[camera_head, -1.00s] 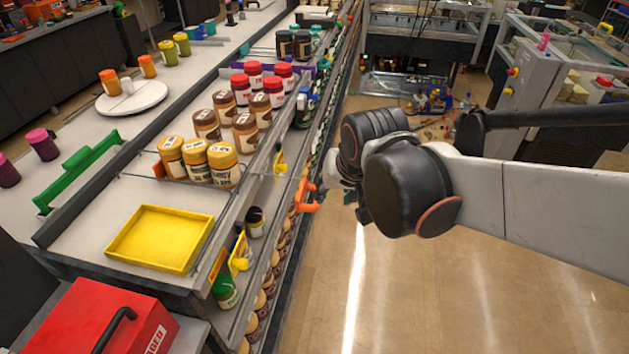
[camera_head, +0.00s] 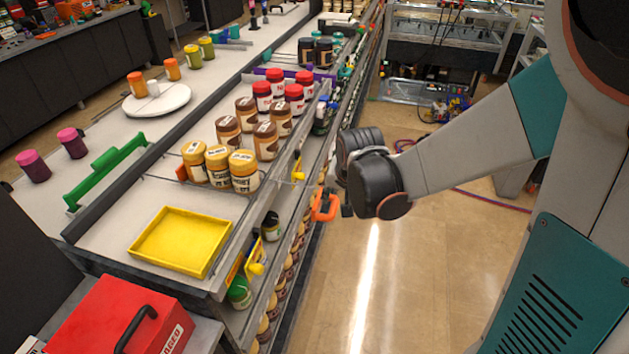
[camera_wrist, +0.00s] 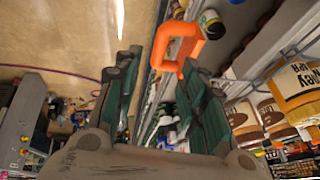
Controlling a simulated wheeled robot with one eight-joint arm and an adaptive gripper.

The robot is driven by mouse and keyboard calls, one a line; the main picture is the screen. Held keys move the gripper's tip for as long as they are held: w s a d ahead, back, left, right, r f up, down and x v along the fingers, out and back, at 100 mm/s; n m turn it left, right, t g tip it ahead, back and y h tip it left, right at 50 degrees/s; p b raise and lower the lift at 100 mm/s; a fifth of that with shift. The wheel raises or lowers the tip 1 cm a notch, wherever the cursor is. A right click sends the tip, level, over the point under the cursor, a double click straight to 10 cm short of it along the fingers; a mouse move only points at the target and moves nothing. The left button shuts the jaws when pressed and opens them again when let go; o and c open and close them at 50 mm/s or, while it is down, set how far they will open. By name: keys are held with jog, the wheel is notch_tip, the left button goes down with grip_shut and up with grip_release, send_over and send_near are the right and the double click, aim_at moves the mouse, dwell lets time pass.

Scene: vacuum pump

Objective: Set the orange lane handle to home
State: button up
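The orange lane handle (camera_head: 324,205) sticks out from the aisle side of the jar shelf, below the yellow-lidded jars. In the wrist view the orange handle (camera_wrist: 176,48) is an open loop showing at the fingertips, its lower end in the gap between them. My gripper (camera_wrist: 160,68) is open, with its two dark green fingers apart and nothing clamped. In the head view my gripper (camera_head: 345,190) is just right of the handle, partly hidden by my wrist. I cannot tell whether a finger touches the handle.
Jars with yellow lids (camera_head: 219,166), brown lids and red lids stand in lanes on the shelf. A yellow tray (camera_head: 182,241) lies at the near end, with a red box (camera_head: 120,318) below. A green handle (camera_head: 105,170) is at the left. The aisle floor (camera_head: 400,285) is clear.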

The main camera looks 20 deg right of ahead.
aim_at(333, 207)
jog(key=b+x, duration=0.2)
jog(key=x, duration=0.7)
jog(key=shift+r, duration=0.1)
jog(key=shift+a, duration=0.1)
grip_shut()
